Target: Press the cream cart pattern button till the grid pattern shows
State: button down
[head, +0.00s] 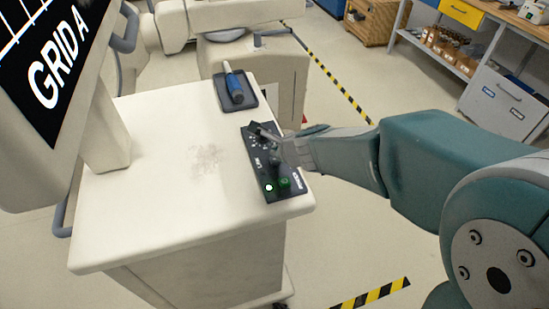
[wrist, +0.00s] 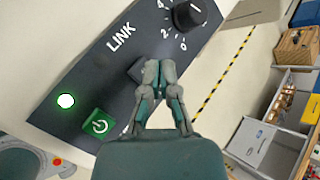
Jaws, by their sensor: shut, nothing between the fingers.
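The cream cart (head: 150,200) stands in the head view, with a black control panel (head: 262,178) on the right of its top. In the wrist view the panel (wrist: 85,75) carries a dark square button (wrist: 137,70), partly hidden by my fingertips; its label is not readable. My gripper (wrist: 160,75) is shut and empty, its tips over or at this button; I cannot tell whether they touch it. The gripper also shows over the panel in the head view (head: 276,160). The cart's screen (head: 55,70) reads "GRID A" with white grid lines above, cut off by the frame.
The panel also has a green power button (wrist: 98,124), a lit lamp (wrist: 66,101) and a numbered knob (wrist: 188,16). A blue-handled device (head: 235,88) lies in a dark tray on the cart. Shelves (head: 450,60) and a crate (head: 372,20) stand farther back.

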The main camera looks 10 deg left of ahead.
jog(key=shift+r, duration=2.45)
